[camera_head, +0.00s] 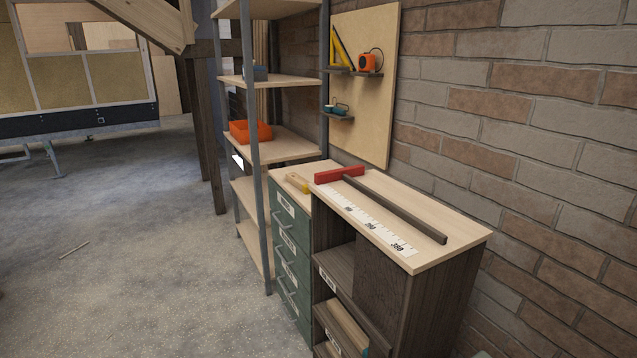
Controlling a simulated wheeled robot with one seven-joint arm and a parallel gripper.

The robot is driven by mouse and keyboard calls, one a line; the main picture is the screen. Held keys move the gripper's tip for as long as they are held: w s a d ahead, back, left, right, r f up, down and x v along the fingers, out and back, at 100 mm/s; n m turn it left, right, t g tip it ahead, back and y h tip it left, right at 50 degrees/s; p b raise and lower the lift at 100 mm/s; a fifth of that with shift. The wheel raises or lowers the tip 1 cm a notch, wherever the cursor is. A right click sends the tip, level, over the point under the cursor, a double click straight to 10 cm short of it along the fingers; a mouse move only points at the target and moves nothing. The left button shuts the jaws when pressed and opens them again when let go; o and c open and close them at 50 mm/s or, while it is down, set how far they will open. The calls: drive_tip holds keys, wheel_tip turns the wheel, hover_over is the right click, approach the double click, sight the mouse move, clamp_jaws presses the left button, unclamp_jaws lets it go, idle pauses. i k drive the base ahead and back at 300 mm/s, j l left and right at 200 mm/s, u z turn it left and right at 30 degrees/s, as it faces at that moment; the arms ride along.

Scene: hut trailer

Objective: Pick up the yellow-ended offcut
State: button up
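A short pale wooden piece with a yellow end (298,184) lies on top of the green drawer cabinet (290,232), close to the red head of a measuring fence. It looks like the yellow-ended offcut, but it is small in the view. More wooden pieces (347,325) lean in the lower opening of the dark bench beside it; one shows a teal end (365,351), and no yellow end shows there. My gripper is not in view.
The bench top (455,232) carries a red-headed dark bar (395,207) and a white number scale (370,222). A shelf rack with an orange bin (249,132) stands behind the drawer cabinet. A brick wall closes the right side. The floor at left is mostly clear, with a thin stick (74,249).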

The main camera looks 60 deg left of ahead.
sight(293, 178)
drive_tip(key=u, duration=1.95)
drive_tip(key=i+j+u, duration=0.15)
drive_tip(key=i+j, duration=0.2)
drive_tip(key=i, duration=0.65)
drive_tip(key=i+j+u, duration=0.1)
drive_tip(key=i, duration=0.85)
drive_tip(key=i+j+u, duration=0.15)
drive_tip(key=i, duration=0.9)
drive_tip(key=k+j, duration=0.05)
